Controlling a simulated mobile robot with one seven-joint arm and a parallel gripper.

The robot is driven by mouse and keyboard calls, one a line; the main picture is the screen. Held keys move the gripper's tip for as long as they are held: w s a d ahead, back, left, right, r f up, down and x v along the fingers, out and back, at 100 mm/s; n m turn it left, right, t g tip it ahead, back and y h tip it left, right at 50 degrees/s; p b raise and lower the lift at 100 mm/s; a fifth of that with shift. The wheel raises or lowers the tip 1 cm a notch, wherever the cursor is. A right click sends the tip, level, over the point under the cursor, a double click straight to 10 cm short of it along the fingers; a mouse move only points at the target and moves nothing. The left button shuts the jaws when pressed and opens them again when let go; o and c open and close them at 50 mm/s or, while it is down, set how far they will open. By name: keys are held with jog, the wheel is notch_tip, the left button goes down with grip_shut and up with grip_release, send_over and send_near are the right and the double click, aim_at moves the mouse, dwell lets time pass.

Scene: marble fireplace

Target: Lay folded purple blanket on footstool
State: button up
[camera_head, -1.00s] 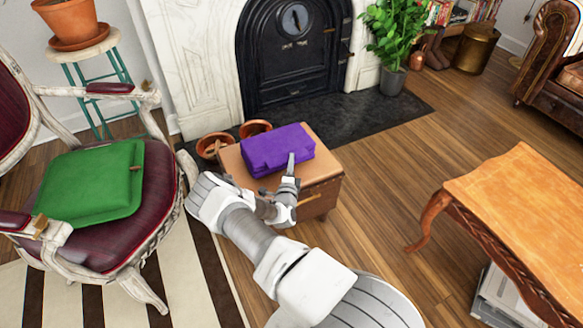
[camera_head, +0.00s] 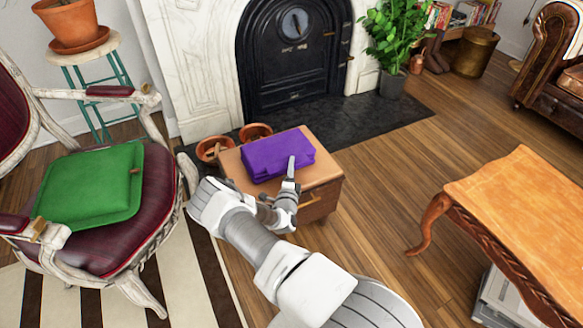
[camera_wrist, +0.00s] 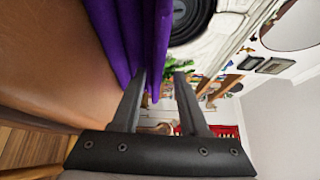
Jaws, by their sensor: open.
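The folded purple blanket (camera_head: 276,153) lies on the brown leather footstool (camera_head: 322,185), toward its back. In the wrist view the blanket (camera_wrist: 140,35) hangs in soft folds beside the brown leather surface (camera_wrist: 45,60). My gripper (camera_head: 290,165) is at the blanket's near right side. In the wrist view my gripper's fingers (camera_wrist: 160,80) are apart. The blanket's edge shows at the left finger and partly in the gap between the fingertips. The underside of the blanket is hidden.
Terracotta bowls (camera_head: 214,149) stand close behind the footstool, by the fireplace (camera_head: 291,60). A chair with a green cushion (camera_head: 92,185) is at left. An orange-topped table (camera_head: 525,205) is at right. Bare wood floor (camera_head: 375,190) lies between footstool and table.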

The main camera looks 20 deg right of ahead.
jog(key=p+v, duration=0.3)
jog(key=v, duration=0.9)
jog(key=s+d+r+m+g+h, duration=0.2)
jog(key=r+m+g, duration=0.3)
jog(key=r+m, duration=0.4)
jog(key=s+d+r+m+g+h, duration=0.1)
jog(key=s+r+m+g+h, duration=0.15)
jog(key=r+m+g, duration=0.45)
jog(key=s+d+r+m+g+h, duration=0.1)
jog(key=s+d+r+m+g, duration=0.2)
jog(key=r+m, duration=0.9)
jog(key=s+a+r+m+t+y, duration=0.5)
jog(key=s+a+r+m+y, duration=0.9)
jog(key=s+a+r+m, duration=0.3)
notch_tip(320, 180, up, 3)
jog(key=s+m, duration=0.2)
jog(key=shift+s+a+f+m, duration=0.15)
jog(key=shift+a+f+m, duration=0.1)
jog(key=shift+a+m, duration=0.15)
jog(key=shift+r+y, duration=0.1)
jog(key=shift+y, duration=0.15)
notch_tip(320, 180, up, 22)
jog(key=p, duration=2.2)
